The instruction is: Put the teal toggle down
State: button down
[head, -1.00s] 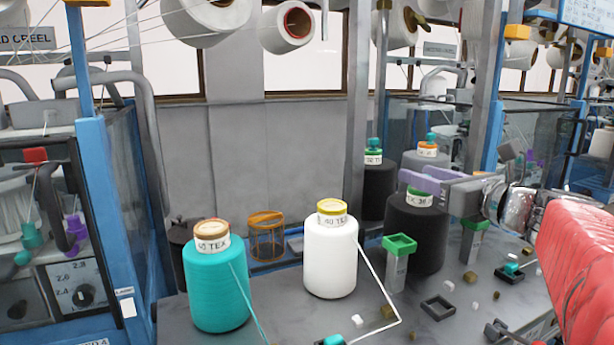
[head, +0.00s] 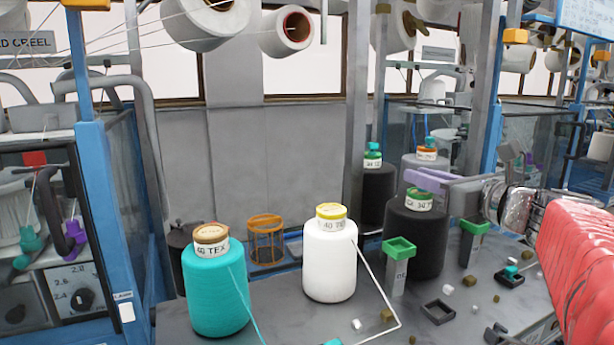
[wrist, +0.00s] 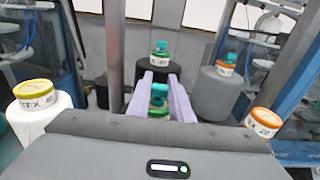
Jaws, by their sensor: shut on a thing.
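The teal toggle (wrist: 158,92) is between the two purple fingers of my gripper (wrist: 161,97) in the wrist view. My gripper is shut on it. Below the toggle is the green cap of a dark spool; I cannot tell whether the two touch. In the head view my gripper (head: 428,181) reaches in from the right at the top of the dark spool (head: 414,238). The spool's green cap shows there, and the toggle is mostly hidden by the fingers.
A white spool (head: 330,262) and a teal spool (head: 215,295) stand to the left. Behind are a dark spool (head: 378,197) and a grey spool (wrist: 222,95), each topped with a teal toggle. Green-topped posts (head: 399,250), a black square holder (head: 438,312) and small cubes stand on the grey table.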

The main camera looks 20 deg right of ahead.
notch_tip(320, 180, up, 9)
jog(key=shift+r, duration=0.2)
dwell(0.7)
